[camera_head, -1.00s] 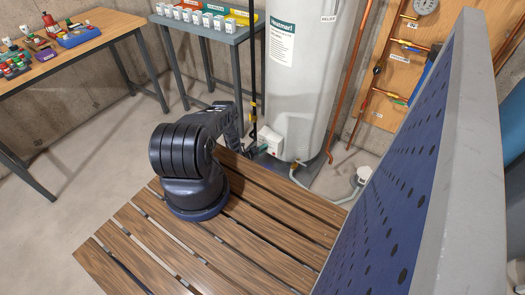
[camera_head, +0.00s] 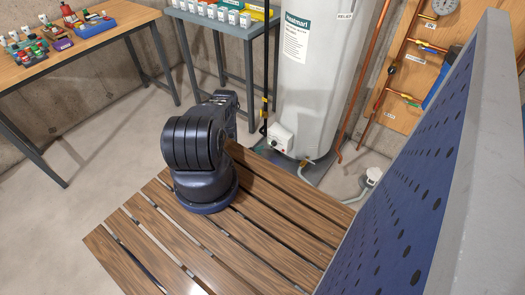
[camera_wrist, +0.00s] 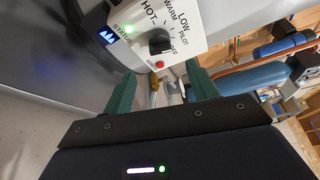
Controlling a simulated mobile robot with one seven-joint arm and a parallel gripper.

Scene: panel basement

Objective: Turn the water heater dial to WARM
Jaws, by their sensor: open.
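The tall white water heater (camera_head: 312,70) stands at the back, right of the grey table. Its white control box (camera_head: 281,137) sits low on the tank, and the box also shows at the top of the wrist view (camera_wrist: 195,20). There the black dial (camera_wrist: 160,42) is ringed by the labels HOT, WARM, LOW, PILOT and OFF. I cannot tell clearly which label it points to. A red button (camera_wrist: 160,64) is below the dial. My gripper (camera_wrist: 162,77) is open, its two green fingers apart, below the box and not touching the dial. In the head view the gripper is hidden behind my arm.
A slatted wooden platform (camera_head: 245,232) lies below my arm. A blue perforated panel with a grey edge (camera_head: 485,150) rises at the right. A grey table (camera_head: 222,28) and a wooden workbench (camera_head: 120,14) stand at left. Copper pipes (camera_head: 385,85) run right of the tank.

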